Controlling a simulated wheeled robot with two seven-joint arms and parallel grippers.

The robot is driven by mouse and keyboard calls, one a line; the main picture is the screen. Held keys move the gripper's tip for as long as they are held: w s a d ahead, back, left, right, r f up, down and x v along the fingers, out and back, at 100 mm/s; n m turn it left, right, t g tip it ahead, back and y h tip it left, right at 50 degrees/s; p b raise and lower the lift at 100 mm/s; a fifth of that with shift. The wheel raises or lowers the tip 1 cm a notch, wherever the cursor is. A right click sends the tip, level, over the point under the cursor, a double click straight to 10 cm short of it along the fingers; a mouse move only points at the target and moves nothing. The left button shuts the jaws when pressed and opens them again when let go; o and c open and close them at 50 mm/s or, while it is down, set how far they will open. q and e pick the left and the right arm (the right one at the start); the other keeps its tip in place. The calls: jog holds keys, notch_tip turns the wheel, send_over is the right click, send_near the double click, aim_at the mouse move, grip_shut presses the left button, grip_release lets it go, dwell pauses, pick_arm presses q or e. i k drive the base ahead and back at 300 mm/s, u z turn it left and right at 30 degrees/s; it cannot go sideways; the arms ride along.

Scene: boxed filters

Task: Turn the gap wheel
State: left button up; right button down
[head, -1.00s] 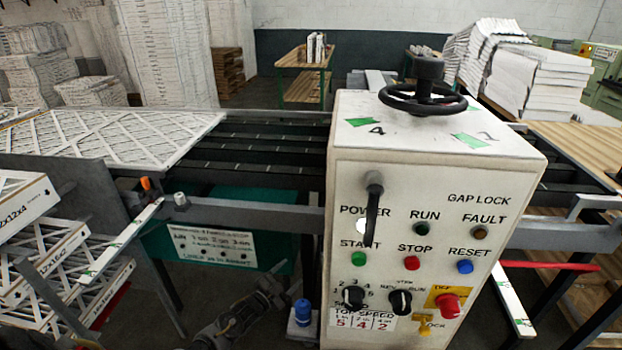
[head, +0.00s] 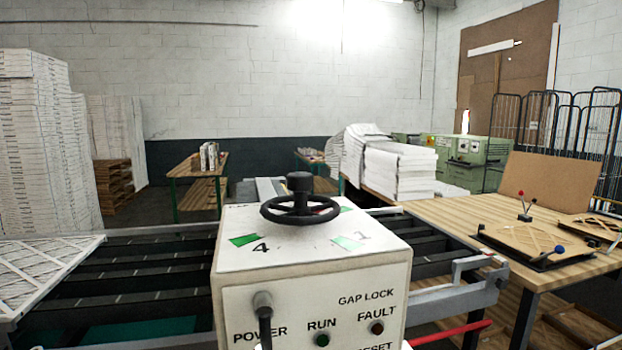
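The gap wheel (head: 300,205) is a black handwheel with a dark hub standing above its rim. It sits flat on top of the white control box (head: 228,268) in the head view. Green tape marks lie on the box top beside the wheel, one near a "4" and one near a "1". A dark lever (head: 263,312) is on the box front, below the top edge. The lower part of the front panel is cut off by the picture's bottom edge. Neither of my grippers shows, and nothing touches the wheel.
Dark conveyor slats (head: 150,268) run left of the box, with a white lattice filter panel (head: 45,265) on them. A wooden worktable (head: 455,212) stands at the right. A red bar (head: 450,333) sticks out low right of the box. The space above the wheel is clear.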

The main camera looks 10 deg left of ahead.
aim_at(301, 215)
jog(key=z, duration=1.05)
jog(key=k, duration=0.8)
jog(key=u, duration=0.7)
